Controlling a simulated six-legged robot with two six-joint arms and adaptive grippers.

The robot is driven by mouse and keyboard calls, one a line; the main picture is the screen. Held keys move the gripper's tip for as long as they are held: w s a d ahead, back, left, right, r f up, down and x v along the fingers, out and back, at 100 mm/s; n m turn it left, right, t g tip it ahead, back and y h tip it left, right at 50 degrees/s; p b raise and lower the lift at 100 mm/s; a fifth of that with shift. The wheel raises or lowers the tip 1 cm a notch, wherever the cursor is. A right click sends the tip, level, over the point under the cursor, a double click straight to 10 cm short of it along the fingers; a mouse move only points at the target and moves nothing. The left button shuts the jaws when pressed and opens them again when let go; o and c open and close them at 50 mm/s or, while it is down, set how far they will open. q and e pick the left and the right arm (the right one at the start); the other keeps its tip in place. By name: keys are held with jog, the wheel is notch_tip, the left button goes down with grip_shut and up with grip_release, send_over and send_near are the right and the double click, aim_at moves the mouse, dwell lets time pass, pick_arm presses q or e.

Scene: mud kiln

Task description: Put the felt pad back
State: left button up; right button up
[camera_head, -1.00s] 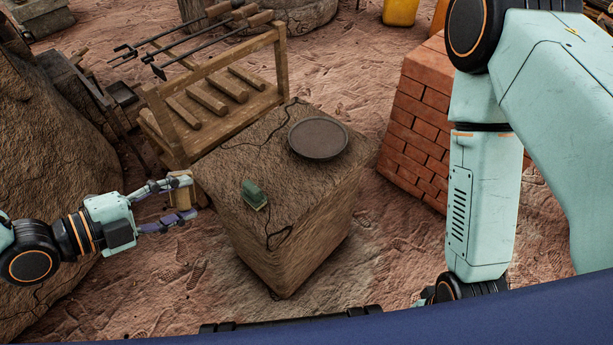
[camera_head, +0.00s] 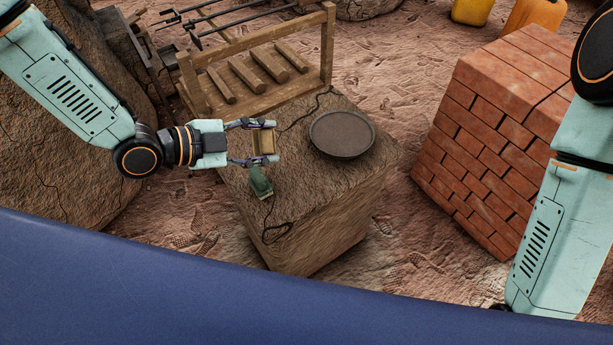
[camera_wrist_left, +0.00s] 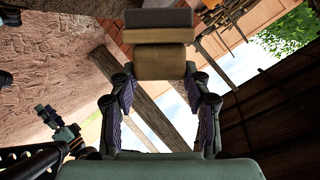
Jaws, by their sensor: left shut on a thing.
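My left gripper (camera_head: 264,142) is shut on a small tan and brown block (camera_head: 265,140), which may be the felt pad. The block stands between the fingertips, over the left back part of the mud block (camera_head: 325,205). In the left wrist view the held block (camera_wrist_left: 160,58) shows tan and brown layers with a grey part at the top. A small green block (camera_head: 261,183) lies on the mud block, just below the gripper in the picture. A round dark plate (camera_head: 342,134) lies to the right. My right gripper seems to show small at lower left in the wrist view (camera_wrist_left: 55,122); its fingers are unclear.
A wooden rack (camera_head: 255,75) with slats and dark iron rods stands just behind the mud block. A brick stack (camera_head: 490,125) rises at the right. A large mud wall (camera_head: 60,160) fills the left.

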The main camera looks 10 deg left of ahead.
pick_arm(q)
jog(key=shift+w+d+f+n, duration=0.35)
jog(key=shift+w+n, duration=0.25)
jog(key=shift+n, duration=0.2)
jog(key=shift+w+f+n+b, duration=0.15)
jog(key=shift+w+n+b, duration=0.25)
jog(key=shift+n, duration=0.3)
jog(key=w+n, duration=0.1)
jog(key=f+n+b, duration=0.1)
jog(key=shift+w+d+n, duration=0.1)
jog(key=shift+w+n, duration=0.2)
jog(key=shift+w, duration=0.05)
jog(key=w+d+f+n+b, duration=0.1)
jog(key=f+b, duration=0.1)
jog(key=f, duration=0.1)
jog(key=w+d+f+n+b, duration=0.1)
jog(key=f, duration=0.3)
jog(key=w+d+f+n+t+b, duration=0.1)
jog(key=f+n+b, duration=0.1)
jog(key=f, duration=0.1)
jog(key=shift+d+f+b, duration=0.15)
jog(key=shift+d+b, duration=0.15)
jog(key=shift+d, duration=0.1)
jog(key=shift+f, duration=0.15)
jog(key=shift+a, duration=0.1)
